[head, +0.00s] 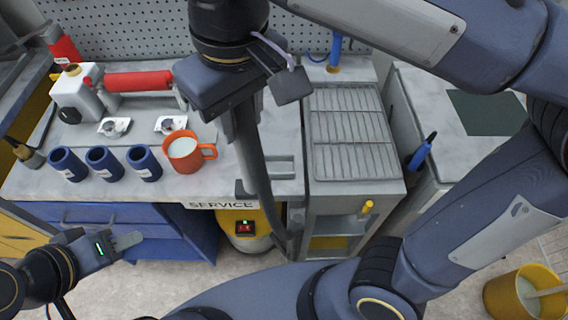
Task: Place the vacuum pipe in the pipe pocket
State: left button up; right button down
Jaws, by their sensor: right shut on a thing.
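My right gripper (246,105) reaches over the middle of the counter from above. It is shut on the upper part of the dark vacuum pipe (255,160). The pipe hangs down past the counter's front edge, and its lower end curves beside a yellow vacuum unit (244,243) with a red switch. I cannot clearly identify the pipe pocket; a small dark bracket (241,188) shows at the counter edge just left of the pipe. My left gripper (128,241) is low at the left, in front of the blue drawers, away from the pipe. Its jaw gap is unclear.
Several blue cups (105,163) and an orange mug (184,152) stand on the counter left of the pipe. A ribbed grey tray (352,132) lies right. A yellow bucket (500,296) stands on the floor.

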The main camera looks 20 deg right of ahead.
jog(key=w+d+f+p, duration=0.1)
jog(key=w+d+f, duration=0.6)
jog(key=w+f, duration=0.4)
notch_tip(320, 180, down, 2)
jog(key=shift+w+d+p, duration=0.25)
jog(key=shift+d+p, duration=0.1)
jog(key=shift+f, duration=0.2)
jog(key=c, duration=1.1)
grip_release()
jog(key=shift+o, duration=0.2)
